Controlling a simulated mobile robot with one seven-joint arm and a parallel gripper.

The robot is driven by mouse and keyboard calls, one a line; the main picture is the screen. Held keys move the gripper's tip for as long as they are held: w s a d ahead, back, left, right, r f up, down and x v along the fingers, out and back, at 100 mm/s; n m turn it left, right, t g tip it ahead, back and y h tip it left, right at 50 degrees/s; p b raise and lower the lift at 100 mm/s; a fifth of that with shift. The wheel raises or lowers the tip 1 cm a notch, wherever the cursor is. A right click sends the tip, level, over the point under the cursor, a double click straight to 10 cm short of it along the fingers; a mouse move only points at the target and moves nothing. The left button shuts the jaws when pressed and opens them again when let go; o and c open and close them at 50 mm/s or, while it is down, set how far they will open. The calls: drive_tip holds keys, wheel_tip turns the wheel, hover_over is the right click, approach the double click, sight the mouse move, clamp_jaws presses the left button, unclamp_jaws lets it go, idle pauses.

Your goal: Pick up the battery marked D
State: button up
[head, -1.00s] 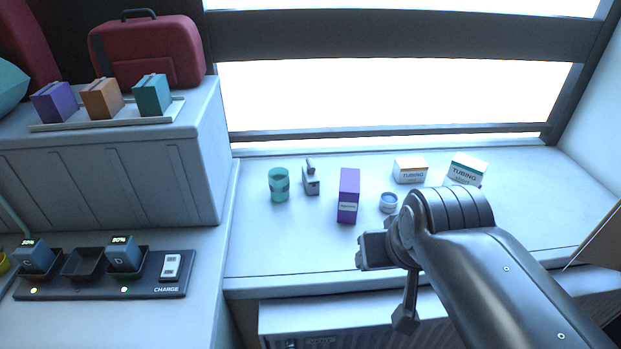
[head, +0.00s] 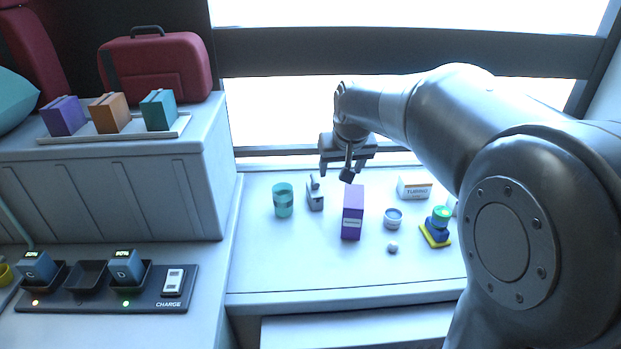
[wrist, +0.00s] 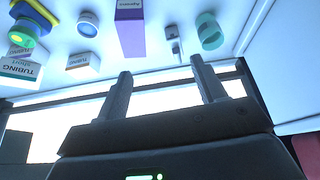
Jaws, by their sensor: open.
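Two blue-grey batteries sit in the black charger (head: 150,302) at lower left in the head view. The left battery (head: 38,268) is above an orange-red light. The right battery (head: 126,268) has a lit display and is above a green light. Each has a small letter on its face, too blurred for me to tell surely which is D. The charger's middle slot is empty. My gripper (head: 337,172) is open and empty above the back of the white counter, well right of the charger. Its two fingers (wrist: 161,75) show apart in the wrist view; no battery shows between them.
On the counter stand a teal cup (head: 283,201), a grey device (head: 315,196), a purple box (head: 352,214), a small jar (head: 393,218), a tubing box (head: 413,188) and a blue-yellow item (head: 438,228). A tray of coloured blocks (head: 150,134) and a red case (head: 160,70) lie above the charger.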

drive_tip(key=w+a+f, duration=0.2)
drive_tip(key=w+f, duration=0.3)
drive_tip(key=w, duration=0.4)
hover_over(313, 180)
drive_tip(key=s, duration=0.2)
drive_tip(key=shift+n+g, duration=0.3)
wheel_tip(313, 180, down, 7)
drive_tip(key=shift+s+d+f, duration=0.1)
drive_tip(key=shift+s, duration=0.05)
drive_tip(key=x, duration=0.5)
drive_tip(key=shift+f, duration=0.15)
drive_tip(key=shift+d+x, duration=0.15)
drive_tip(key=shift+x, duration=1.2)
drive_tip(key=shift+d+x, duration=0.2)
drive_tip(key=shift+x, duration=1.2)
drive_tip(key=shift+s, duration=0.1)
drive_tip(key=shift+c, duration=0.4)
drive_tip(key=c, duration=1.3)
